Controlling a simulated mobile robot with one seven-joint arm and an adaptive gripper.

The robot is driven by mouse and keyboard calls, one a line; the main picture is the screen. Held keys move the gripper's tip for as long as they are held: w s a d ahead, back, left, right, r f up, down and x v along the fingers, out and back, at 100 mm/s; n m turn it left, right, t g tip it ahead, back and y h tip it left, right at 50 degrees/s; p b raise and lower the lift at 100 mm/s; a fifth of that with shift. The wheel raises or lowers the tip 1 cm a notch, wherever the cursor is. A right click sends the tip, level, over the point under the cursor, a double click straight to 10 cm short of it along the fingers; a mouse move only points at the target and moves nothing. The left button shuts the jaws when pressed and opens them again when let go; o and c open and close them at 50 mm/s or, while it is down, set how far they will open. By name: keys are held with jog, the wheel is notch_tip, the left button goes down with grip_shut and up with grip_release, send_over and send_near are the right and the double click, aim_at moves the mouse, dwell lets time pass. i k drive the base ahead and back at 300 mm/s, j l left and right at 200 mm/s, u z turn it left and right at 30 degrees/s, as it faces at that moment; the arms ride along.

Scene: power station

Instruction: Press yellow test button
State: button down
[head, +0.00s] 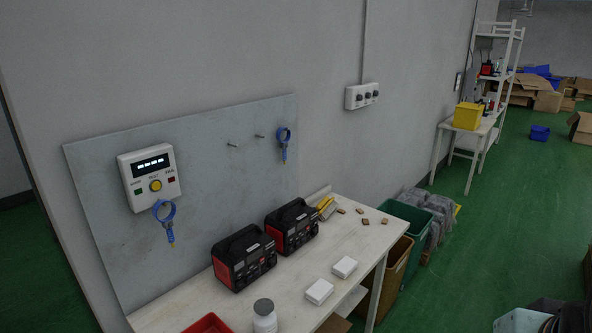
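The yellow test button (155,186) is a round button low in the middle of a white control box (135,165). The box is mounted on a grey panel (215,150) on the wall at the left. A lit display (150,164) sits above the button. A small green button (138,191) is to its left and a small red one (171,180) to its right. A blue ring-shaped tool (164,212) hangs just below the box and covers part of its lower edge. My gripper is not in view.
A white table (370,245) stands below the panel. It bears two black and red power units (244,258), a white bottle (264,316), two white boxes (319,291) and a red tray (207,325). A second blue tool (284,140) hangs at the panel's right. Green floor (460,240) is open at right.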

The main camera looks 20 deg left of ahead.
aim_at(155, 186)
jog(key=j, duration=0.7)
jog(key=k+j, duration=0.15)
jog(key=j, duration=1.3)
jog(key=k+j, duration=0.15)
jog(key=j, duration=0.55)
jog(key=k+l, duration=0.25)
jog(key=i+j, duration=0.25)
